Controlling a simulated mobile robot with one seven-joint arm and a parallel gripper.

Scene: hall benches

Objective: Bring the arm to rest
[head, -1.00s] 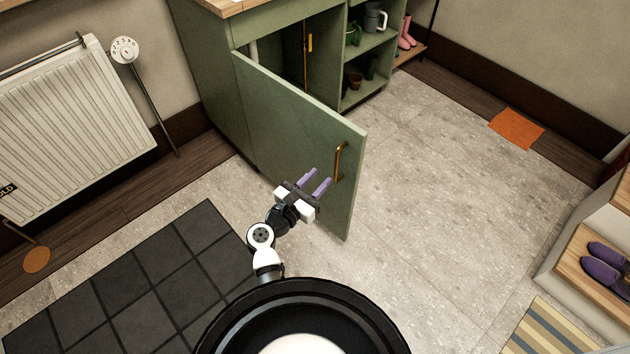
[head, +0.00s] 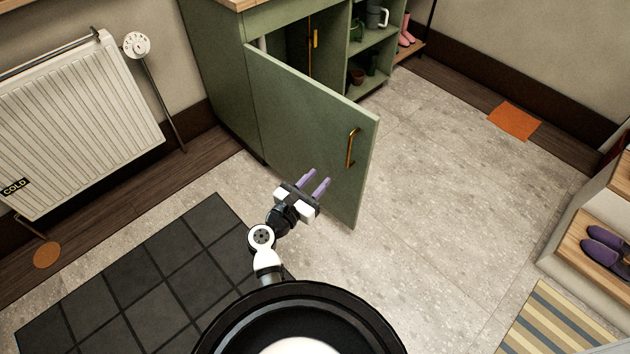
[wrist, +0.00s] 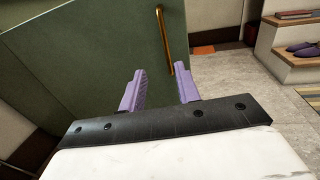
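My gripper (head: 314,184) is open, with its two purple fingers apart and nothing between them. It is held in front of the green cabinet door (head: 300,130), clear of the brass handle (head: 351,148). In the wrist view the fingers (wrist: 160,90) point toward the door (wrist: 80,60), and the handle (wrist: 164,38) stands just beyond them. The door hangs wide open from the green cabinet (head: 215,80). My arm is bent and close to my base.
A white radiator (head: 75,120) is on the left wall. A dark tiled mat (head: 140,290) lies at the lower left. A bench with purple slippers (head: 606,246) and a striped rug (head: 560,320) are at the right. The grey floor right of the door is clear.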

